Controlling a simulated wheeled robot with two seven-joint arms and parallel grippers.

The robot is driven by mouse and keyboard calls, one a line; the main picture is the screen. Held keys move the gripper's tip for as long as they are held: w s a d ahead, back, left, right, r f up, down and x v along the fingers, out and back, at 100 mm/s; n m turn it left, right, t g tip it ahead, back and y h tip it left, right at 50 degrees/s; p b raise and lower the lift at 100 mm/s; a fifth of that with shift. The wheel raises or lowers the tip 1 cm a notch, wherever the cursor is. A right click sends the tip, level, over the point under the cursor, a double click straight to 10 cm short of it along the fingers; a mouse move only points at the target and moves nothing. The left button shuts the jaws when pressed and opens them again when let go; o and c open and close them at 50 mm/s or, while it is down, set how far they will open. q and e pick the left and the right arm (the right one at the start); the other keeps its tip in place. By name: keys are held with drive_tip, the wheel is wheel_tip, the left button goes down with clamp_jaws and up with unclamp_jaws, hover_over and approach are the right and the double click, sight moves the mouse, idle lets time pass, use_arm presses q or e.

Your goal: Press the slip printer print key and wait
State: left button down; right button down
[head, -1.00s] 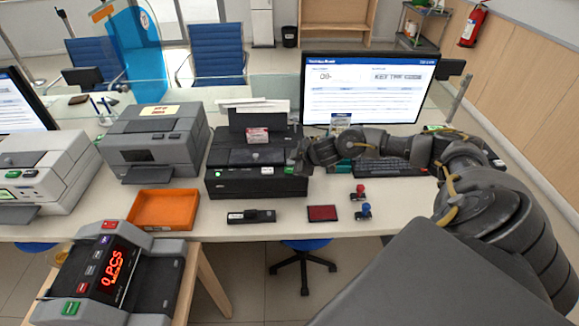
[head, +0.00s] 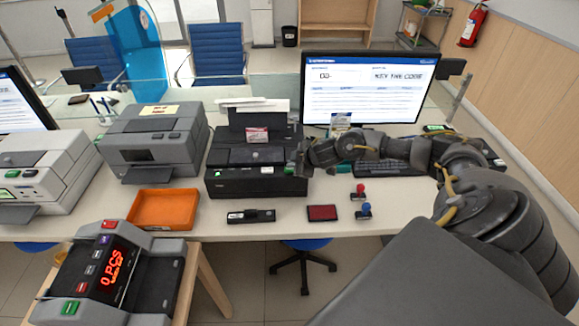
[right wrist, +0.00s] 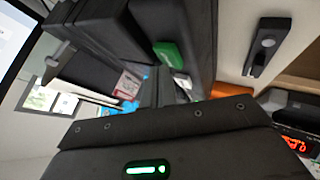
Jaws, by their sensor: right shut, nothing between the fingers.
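The slip printer (head: 255,187) is the black machine in the middle of the counter, with a slip and a small red-and-white card on its top. Its green key (head: 289,169) is at the front right, beside a pale key (head: 267,170). In the right wrist view, the green key (right wrist: 172,57) and pale key (right wrist: 181,82) also show. My right gripper (head: 297,160) is shut and empty at the printer's right front corner, close to the green key. I cannot tell whether it touches the key. My left gripper is out of view.
A grey printer (head: 155,140) and an orange tray (head: 163,208) stand to the left. A black stamp-like item (head: 251,216), a red pad (head: 322,212) and two small stamps lie in front. The monitor (head: 368,90) and keyboard (head: 385,168) are behind my right arm.

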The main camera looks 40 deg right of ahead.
drive_tip(key=shift+f, duration=0.5)
idle(0.5)
drive_tip(key=shift+r, duration=0.1)
drive_tip(key=shift+r+p, duration=0.8)
drive_tip(key=shift+r, duration=0.05)
wheel_tip(320, 180, up, 5)
drive_tip(key=p, duration=0.5)
idle(0.4)
idle(0.5)
